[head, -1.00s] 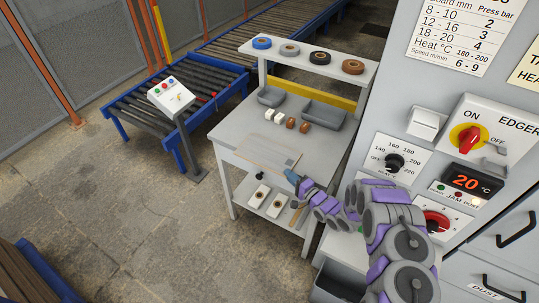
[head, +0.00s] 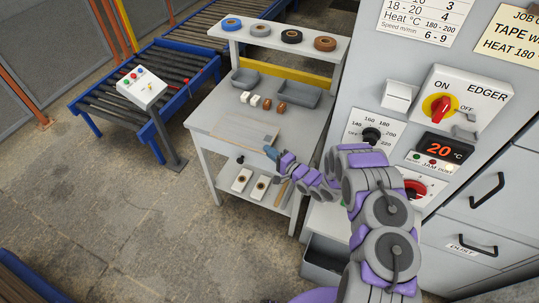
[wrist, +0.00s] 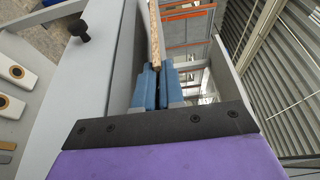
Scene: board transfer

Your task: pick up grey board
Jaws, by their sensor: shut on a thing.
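The grey board (head: 245,131) is a thin flat panel at the front of the grey workbench top in the head view. Whether it touches the bench top is hard to tell. My gripper (head: 270,153) is at the board's near right corner, with its blue fingers closed on the edge. In the wrist view the blue fingers (wrist: 155,88) are shut on the board, whose speckled tan edge (wrist: 156,35) runs up and away between them. The part between the fingers is hidden.
The workbench (head: 203,112) holds grey bins (head: 297,94) and small white and brown blocks behind the board. A raised shelf (head: 270,43) carries several tape rolls. The edger machine (head: 400,150) stands close on the right. A roller conveyor (head: 110,95) is at left; floor in front is open.

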